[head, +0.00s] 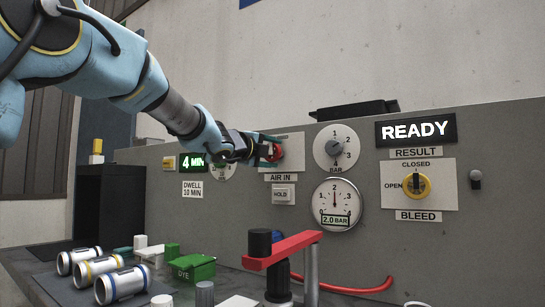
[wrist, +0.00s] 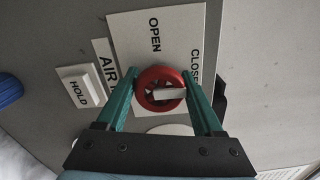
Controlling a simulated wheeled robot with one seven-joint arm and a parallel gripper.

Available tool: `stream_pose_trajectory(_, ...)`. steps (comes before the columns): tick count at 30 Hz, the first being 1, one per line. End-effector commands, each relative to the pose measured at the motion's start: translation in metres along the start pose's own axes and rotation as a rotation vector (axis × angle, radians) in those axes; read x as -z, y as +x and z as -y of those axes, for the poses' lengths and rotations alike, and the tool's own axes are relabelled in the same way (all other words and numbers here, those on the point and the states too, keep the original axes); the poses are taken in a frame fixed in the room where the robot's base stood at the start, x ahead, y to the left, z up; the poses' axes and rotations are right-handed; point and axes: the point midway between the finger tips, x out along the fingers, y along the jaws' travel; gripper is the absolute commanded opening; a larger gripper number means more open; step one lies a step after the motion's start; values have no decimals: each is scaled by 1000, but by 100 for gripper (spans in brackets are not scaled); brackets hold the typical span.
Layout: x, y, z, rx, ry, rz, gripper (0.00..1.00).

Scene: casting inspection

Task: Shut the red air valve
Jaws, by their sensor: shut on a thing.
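The red air valve (head: 278,153) is a round knob on a white plate above the AIR IN label, on the grey panel. In the wrist view the red valve (wrist: 146,78) has a pale pointer bar lying across the picture, its right end towards the partly hidden CLOSED word. The OPEN word is above the knob in that view. My gripper (head: 268,150) reaches the valve from the left. In the wrist view my gripper (wrist: 160,90) has its green fingers on both sides of the knob, shut on it. In the head view the fingers partly cover the knob.
Gauges (head: 335,204) and the yellow bleed valve (head: 424,187) are to the right. A READY display (head: 417,130) is above.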

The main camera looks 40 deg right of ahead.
Motion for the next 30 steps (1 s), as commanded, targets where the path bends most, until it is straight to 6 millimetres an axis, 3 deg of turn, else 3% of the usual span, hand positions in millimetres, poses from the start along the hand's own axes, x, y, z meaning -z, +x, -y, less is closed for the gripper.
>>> stream_pose_trajectory(12,0,0,-1,-2,9,-1,13)
stream_pose_trajectory(13,0,0,-1,-2,9,-1,71)
stream_pose_trajectory(21,0,0,0,-1,8,-1,99)
stream_pose_trajectory(30,0,-4,0,0,7,0,99)
